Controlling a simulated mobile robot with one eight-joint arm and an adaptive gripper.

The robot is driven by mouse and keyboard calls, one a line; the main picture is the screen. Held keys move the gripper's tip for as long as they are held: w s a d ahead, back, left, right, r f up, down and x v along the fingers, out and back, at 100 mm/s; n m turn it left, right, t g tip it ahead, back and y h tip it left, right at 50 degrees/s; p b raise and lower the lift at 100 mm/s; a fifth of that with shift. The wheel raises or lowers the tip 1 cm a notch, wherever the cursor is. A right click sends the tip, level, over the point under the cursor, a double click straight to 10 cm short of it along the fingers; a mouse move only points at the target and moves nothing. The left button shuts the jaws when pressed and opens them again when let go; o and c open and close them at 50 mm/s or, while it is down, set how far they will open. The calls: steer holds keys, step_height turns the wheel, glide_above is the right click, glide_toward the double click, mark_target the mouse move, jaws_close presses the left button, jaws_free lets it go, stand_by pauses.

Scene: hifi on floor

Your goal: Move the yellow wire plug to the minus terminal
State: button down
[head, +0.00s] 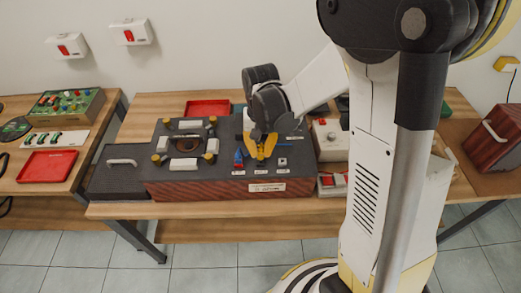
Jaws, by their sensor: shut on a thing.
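The hi-fi unit (222,188), a dark-topped box with a reddish wood front, stands on the middle table. My gripper (262,152) points down over the right part of its top. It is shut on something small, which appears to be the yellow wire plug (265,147). Yellow shows around the fingertips, so plug and fingers are hard to tell apart. Small white labels (260,172) line the front edge of the top. I cannot read which marks the minus terminal, and whether the plug touches a terminal is too small to tell.
A blue and red part (239,160) stands just left of my gripper. A ring of yellow and white fittings (186,144) is on the box's left half. A red tray (208,108) lies behind, and a white box (329,138) stands to the right.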

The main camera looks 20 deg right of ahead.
steer(key=shift+f+b, duration=0.9)
steer(key=shift+b, duration=0.2)
stand_by(2.7)
steer(key=c, duration=1.4)
jaws_free()
step_height(320, 180, up, 17)
steer(key=p, duration=0.4)
